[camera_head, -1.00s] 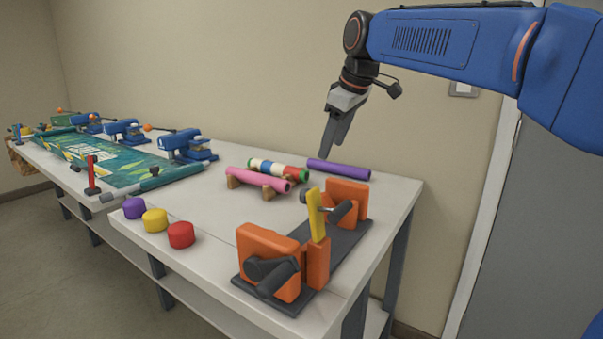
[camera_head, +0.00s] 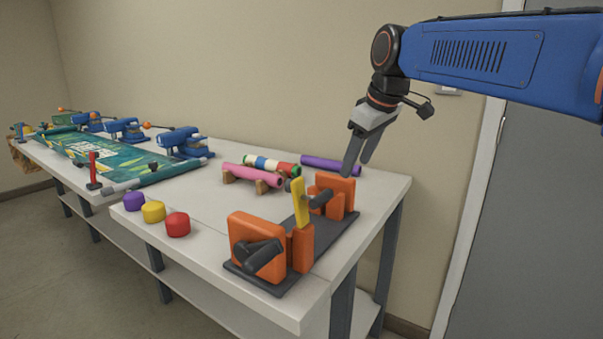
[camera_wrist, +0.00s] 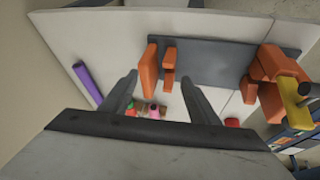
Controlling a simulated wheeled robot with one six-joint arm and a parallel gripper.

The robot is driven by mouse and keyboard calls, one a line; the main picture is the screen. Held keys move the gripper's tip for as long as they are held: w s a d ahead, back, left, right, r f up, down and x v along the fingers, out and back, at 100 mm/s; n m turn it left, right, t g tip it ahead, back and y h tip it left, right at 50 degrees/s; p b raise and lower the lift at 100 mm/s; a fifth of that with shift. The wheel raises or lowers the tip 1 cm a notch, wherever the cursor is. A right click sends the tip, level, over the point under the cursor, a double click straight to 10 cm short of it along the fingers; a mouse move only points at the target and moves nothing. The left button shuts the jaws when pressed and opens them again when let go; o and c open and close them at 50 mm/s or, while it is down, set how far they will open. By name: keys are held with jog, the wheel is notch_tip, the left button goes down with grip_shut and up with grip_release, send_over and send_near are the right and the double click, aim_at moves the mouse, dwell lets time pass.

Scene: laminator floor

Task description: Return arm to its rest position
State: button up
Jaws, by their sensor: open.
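My gripper (camera_head: 356,156) hangs from my blue arm above the right end of the bench, pointing down, open and empty. It is apart from everything on the bench in the head view. Its two fingers (camera_wrist: 160,92) show spread apart in the wrist view, with the bench below them. An orange-and-grey fixture (camera_head: 257,246) with a yellow lever (camera_head: 300,203) stands on the bench just in front and to the left of the gripper. The fixture also shows in the wrist view (camera_wrist: 205,62).
A purple roll (camera_head: 331,166) lies at the back, beside a pink roll (camera_head: 250,175) and a striped roll on wooden rests. Purple, yellow and red caps (camera_head: 178,224) line the front edge. A green banner (camera_head: 110,160) and blue presses (camera_head: 180,142) stand left. A grey door is right.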

jog(key=s+d+f+m+h, duration=0.1)
jog(key=s+d+f+m, duration=0.4)
jog(key=s+f, duration=0.8)
jog(key=s+d+f+m+h, duration=0.1)
jog(key=s+d+f+m, duration=0.3)
jog(key=s+d+f, duration=0.7)
jog(key=s+f, duration=0.2)
jog(key=s, duration=0.3)
jog(key=shift+f+m, duration=0.35)
jog(key=shift+m, duration=0.05)
